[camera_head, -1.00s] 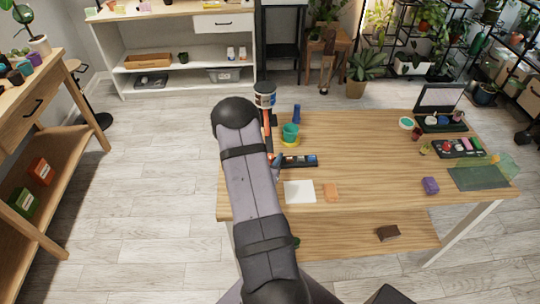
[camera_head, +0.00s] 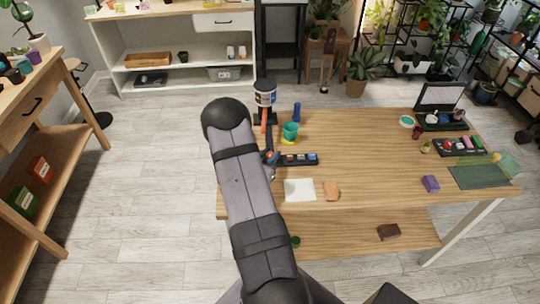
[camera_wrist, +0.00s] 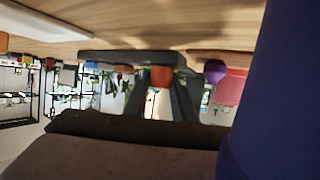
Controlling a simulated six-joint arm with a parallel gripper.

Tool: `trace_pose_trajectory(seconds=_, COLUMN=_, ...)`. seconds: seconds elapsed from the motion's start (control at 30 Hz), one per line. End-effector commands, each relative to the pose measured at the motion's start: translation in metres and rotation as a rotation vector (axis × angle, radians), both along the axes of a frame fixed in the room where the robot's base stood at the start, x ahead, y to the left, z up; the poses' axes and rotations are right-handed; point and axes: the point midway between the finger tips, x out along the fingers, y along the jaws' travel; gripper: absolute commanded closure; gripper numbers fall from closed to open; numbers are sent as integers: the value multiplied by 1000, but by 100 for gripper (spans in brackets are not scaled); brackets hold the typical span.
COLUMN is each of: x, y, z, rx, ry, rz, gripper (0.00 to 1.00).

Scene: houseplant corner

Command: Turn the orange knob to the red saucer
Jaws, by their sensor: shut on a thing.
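My gripper (camera_wrist: 158,84) is shut on the orange knob (camera_wrist: 162,75), which shows between its two dark fingers in the wrist view. The knob is at a dark strip-like base (camera_wrist: 105,57) on the table. In the head view the dark strip (camera_head: 300,160) carries small coloured parts, and my arm partly covers its left end. I cannot clearly make out the knob or which way it points there. I cannot pick out the red saucer for sure. A red-pink shape (camera_wrist: 231,88) and a purple ball (camera_wrist: 214,70) show right of the fingers in the wrist view.
A teal pot on a yellow saucer (camera_head: 290,140) and a blue object (camera_head: 297,112) stand behind the strip. White paper (camera_head: 299,190) and an orange piece (camera_head: 332,190) lie in front. A large blue surface (camera_wrist: 280,90) fills the wrist view's right side.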

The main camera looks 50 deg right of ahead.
Motion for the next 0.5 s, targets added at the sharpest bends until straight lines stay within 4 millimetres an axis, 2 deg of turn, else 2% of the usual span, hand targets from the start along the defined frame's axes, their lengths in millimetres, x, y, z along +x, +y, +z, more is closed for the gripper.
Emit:
trace_pose_trajectory(seconds=0.27, x=0, y=0, z=0, rx=1, ry=-2, rz=-5, gripper=99)
trace_pose_trajectory(seconds=0.3, x=0, y=0, z=0, rx=1, ry=-2, rz=-5, gripper=72)
trace_pose_trajectory(seconds=0.37, x=0, y=0, z=0, rx=2, ry=-2, rz=-5, gripper=58)
trace_pose_trajectory(seconds=0.5, x=0, y=0, z=0, rx=1, ry=-1, rz=-4, gripper=58)
